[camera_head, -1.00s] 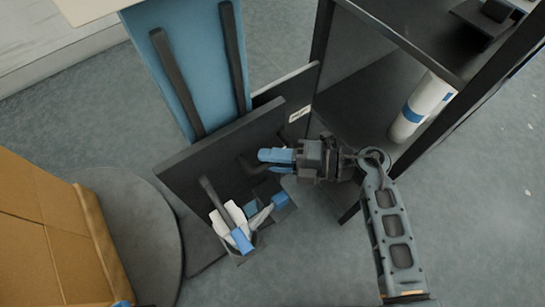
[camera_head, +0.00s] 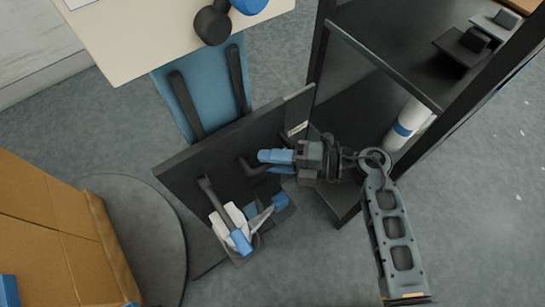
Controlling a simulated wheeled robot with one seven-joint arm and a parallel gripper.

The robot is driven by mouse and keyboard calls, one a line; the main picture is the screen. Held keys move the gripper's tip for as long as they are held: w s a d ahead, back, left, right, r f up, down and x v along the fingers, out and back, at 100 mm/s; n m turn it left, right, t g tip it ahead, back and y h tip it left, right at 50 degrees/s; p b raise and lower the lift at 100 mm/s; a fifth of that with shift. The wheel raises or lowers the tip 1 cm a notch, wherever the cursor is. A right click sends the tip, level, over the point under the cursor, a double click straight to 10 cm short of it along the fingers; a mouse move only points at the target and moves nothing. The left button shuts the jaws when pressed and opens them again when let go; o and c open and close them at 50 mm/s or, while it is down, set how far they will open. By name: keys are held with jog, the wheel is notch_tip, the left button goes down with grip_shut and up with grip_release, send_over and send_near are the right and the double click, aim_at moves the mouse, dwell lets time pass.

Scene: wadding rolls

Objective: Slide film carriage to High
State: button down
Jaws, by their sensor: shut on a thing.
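My gripper (camera_head: 280,158) is shut on the blue grip (camera_head: 270,156) of a dark bent handle (camera_head: 249,166). The handle meets the face of a dark upright panel (camera_head: 215,146), apparently the film carriage. A small white label (camera_head: 298,129) shows near the panel's right end, too small to read. A second dark handle (camera_head: 211,194) with a blue end (camera_head: 241,241) stands lower left of my gripper. The gripper's fingertips are partly hidden by the blue grip.
A blue panel with two dark rails (camera_head: 214,92) stands behind the dark panel, below a pale tabletop (camera_head: 125,40). A black shelf (camera_head: 400,60) with a white roll (camera_head: 409,122) stands right. Cardboard boxes (camera_head: 50,230) stand left.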

jog(key=c, duration=1.3)
grip_release()
jog(key=shift+r, duration=0.45)
jog(key=shift+o, duration=1.2)
jog(key=shift+f, duration=0.15)
jog(key=v, duration=0.7)
jog(key=shift+d+b, duration=0.3)
jog(key=shift+d, duration=0.1)
jog(key=shift+s, duration=0.1)
